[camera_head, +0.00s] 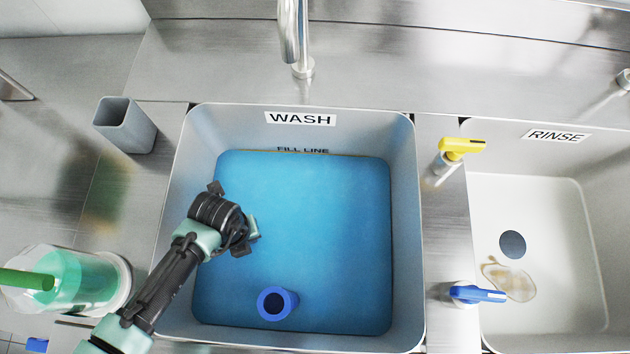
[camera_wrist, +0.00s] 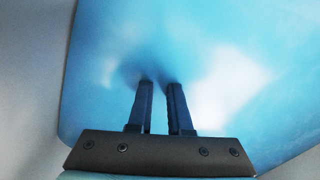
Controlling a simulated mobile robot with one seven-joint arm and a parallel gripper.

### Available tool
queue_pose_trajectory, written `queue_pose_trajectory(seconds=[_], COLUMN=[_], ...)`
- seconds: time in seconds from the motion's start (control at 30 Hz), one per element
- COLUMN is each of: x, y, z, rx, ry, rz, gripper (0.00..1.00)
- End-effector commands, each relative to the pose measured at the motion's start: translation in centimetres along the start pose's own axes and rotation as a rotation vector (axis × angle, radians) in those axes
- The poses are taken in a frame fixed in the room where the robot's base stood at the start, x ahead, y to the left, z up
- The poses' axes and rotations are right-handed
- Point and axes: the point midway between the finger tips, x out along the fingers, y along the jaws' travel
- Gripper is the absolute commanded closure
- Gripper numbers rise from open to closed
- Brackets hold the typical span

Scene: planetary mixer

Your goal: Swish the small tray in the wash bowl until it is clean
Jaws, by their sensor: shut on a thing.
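The wash bowl (camera_head: 172,235) is a grey basin labelled WASH, holding opaque blue water up to near the fill line. My gripper (camera_head: 250,230) is over the left part of the bowl, pointing down into the water. In the wrist view my gripper's two dark fingers (camera_wrist: 160,88) stand a small gap apart, their tips at or under the blue water. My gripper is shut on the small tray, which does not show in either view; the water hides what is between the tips.
A blue round pipe (camera_head: 277,304) stands in the bowl's near part. A faucet (camera_head: 293,40) is behind it. Yellow (camera_head: 462,147) and blue (camera_head: 478,294) levers stand between the bowl and the RINSE basin (camera_head: 545,215), which has a brown stain. A grey cup (camera_head: 125,125) stands left.

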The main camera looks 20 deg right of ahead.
Motion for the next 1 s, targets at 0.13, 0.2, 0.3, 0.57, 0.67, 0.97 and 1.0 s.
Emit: queue_pose_trajectory(seconds=[0.13,0.2,0.3,0.57,0.67,0.97,1.0], x=[-0.1,-0.1,-0.1,-0.2,-0.2,-0.1,-0.1], y=[0.5,0.5,0.5,-0.8,-1.8,-4.3,-4.4], z=[0.1,0.1,0.1,0.0,-0.1,-0.4,-0.4], rx=[-0.001,-0.001,0.0,0.004,0.003,0.001,0.0], ry=[-0.001,-0.001,-0.002,-0.001,-0.001,-0.001,-0.001], rz=[-0.002,-0.003,-0.003,-0.004,-0.004,-0.003,-0.003], gripper=[1.0,1.0,1.0,1.0,1.0,1.0,1.0])
